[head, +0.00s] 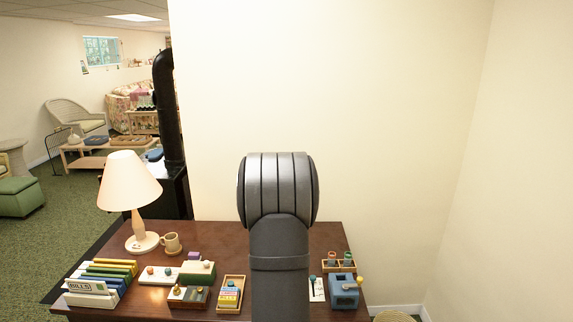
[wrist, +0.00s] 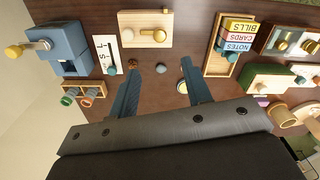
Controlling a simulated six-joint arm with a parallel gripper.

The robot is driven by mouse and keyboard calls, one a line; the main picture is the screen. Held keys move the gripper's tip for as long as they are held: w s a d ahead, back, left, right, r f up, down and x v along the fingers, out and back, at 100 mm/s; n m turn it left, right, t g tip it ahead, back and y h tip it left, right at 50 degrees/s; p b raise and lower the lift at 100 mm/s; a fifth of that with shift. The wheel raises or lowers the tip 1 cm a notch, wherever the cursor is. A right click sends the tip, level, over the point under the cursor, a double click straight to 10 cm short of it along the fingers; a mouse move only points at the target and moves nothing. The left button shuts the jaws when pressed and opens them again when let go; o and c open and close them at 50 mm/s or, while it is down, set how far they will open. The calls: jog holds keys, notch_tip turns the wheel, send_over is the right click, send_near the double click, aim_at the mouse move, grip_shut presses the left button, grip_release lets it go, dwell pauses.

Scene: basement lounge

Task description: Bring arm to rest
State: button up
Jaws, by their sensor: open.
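My arm (head: 279,262) rises dark grey in the middle of the head view and hides the centre of the desk. My gripper does not show in the head view. In the wrist view my gripper (wrist: 160,63) has two blue-grey fingers set well apart, with nothing held between them. The fingers are over the brown desk top (wrist: 160,105). A small brown ball (wrist: 133,68) shows by the left fingertip, and a small pale round piece (wrist: 183,86) shows beside the right finger. I cannot tell whether the fingers touch them.
Around the fingers are a blue crank device (wrist: 65,50), a wooden board with knobs (wrist: 146,28) and a tray of labelled blocks (wrist: 234,42). A lamp (head: 131,190), mug (head: 171,243) and file rack (head: 95,285) stand at left. Walls lie behind and right.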

notch_tip(320, 180, down, 12)
jog(key=shift+f, duration=0.1)
dwell(0.5)
notch_tip(320, 180, up, 18)
notch_tip(320, 180, down, 18)
jog(key=shift+r, duration=0.1)
jog(key=shift+m, duration=0.3)
jog(key=m, duration=0.8)
jog(key=shift+m, duration=0.3)
jog(key=m, duration=0.3)
jog(key=shift+m, duration=2.7)
